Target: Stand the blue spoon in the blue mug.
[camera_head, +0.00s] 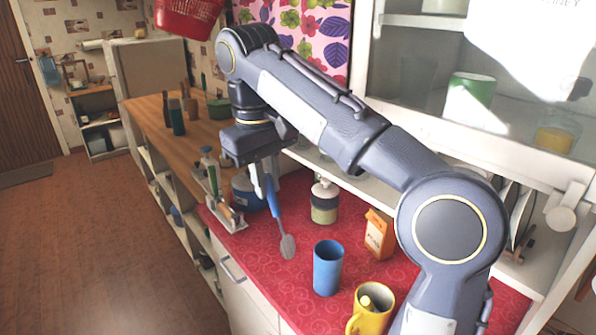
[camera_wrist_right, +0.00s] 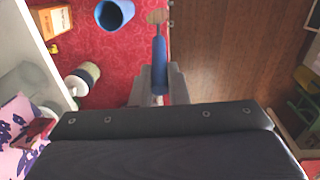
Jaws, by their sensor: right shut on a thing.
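My right gripper (camera_head: 264,184) is shut on the blue handle of the spoon (camera_head: 274,201). The spoon hangs down, slightly tilted, with its grey bowl lowest, and seems held above the red counter. The blue mug (camera_head: 328,268) stands upright on the counter, to the right of the spoon and apart from it. In the right wrist view, the gripper (camera_wrist_right: 160,88) grips the spoon (camera_wrist_right: 159,58), and the blue mug (camera_wrist_right: 114,13) is at the top, left of the spoon. My left gripper is not in view.
A yellow mug (camera_head: 371,312) stands close by the blue mug. An orange carton (camera_head: 379,234) and a lidded jar (camera_head: 325,201) stand behind it. Bottles and a blue pot (camera_head: 245,193) are near the gripper. The red counter (camera_head: 270,285) ends at its left edge.

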